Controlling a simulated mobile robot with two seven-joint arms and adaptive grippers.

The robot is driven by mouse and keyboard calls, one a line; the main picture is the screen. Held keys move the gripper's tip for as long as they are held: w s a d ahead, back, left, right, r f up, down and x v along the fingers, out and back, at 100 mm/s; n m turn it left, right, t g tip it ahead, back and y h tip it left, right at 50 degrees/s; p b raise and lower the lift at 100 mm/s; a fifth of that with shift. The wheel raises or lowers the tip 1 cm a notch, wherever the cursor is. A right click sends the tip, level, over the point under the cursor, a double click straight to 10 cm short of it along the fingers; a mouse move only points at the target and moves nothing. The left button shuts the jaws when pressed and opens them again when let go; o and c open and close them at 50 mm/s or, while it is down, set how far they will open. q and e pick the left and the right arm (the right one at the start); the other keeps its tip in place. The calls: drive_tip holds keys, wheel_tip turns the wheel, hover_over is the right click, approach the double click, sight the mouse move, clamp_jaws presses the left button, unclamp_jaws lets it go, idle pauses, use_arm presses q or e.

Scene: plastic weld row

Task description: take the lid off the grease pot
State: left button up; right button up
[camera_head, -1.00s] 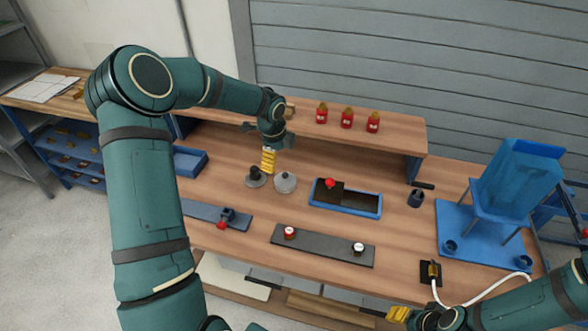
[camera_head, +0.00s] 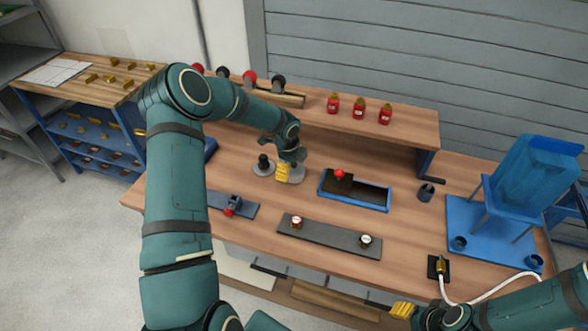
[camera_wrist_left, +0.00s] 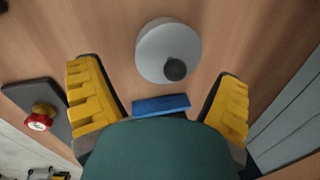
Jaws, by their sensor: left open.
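A round light-grey pot (camera_head: 297,174) stands on the bench, partly hidden by my left gripper (camera_head: 282,173). In the left wrist view a round grey lid (camera_wrist_left: 152,47) with a dark knob (camera_wrist_left: 175,69) lies just beyond the open fingers. My left gripper also shows in that view (camera_wrist_left: 160,92), with its yellow fingers wide apart and nothing held. Whether a finger touches the pot cannot be told. My right gripper (camera_head: 401,310) is low at the right, away from the pot; its jaw opening is unclear.
A dark-knobbed round item (camera_head: 263,167) stands close left of the pot. A blue tray (camera_head: 362,203) is to the right. A dark strip with two gauge-like items (camera_head: 330,236) lies in front. Red bottles (camera_head: 358,108) stand on the rear shelf. A blue fixture (camera_head: 490,225) stands far right.

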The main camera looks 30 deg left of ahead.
use_arm(q)
drive_tip(key=shift+w+f, duration=0.25)
drive_tip(key=shift+f, duration=0.7)
clamp_jaws()
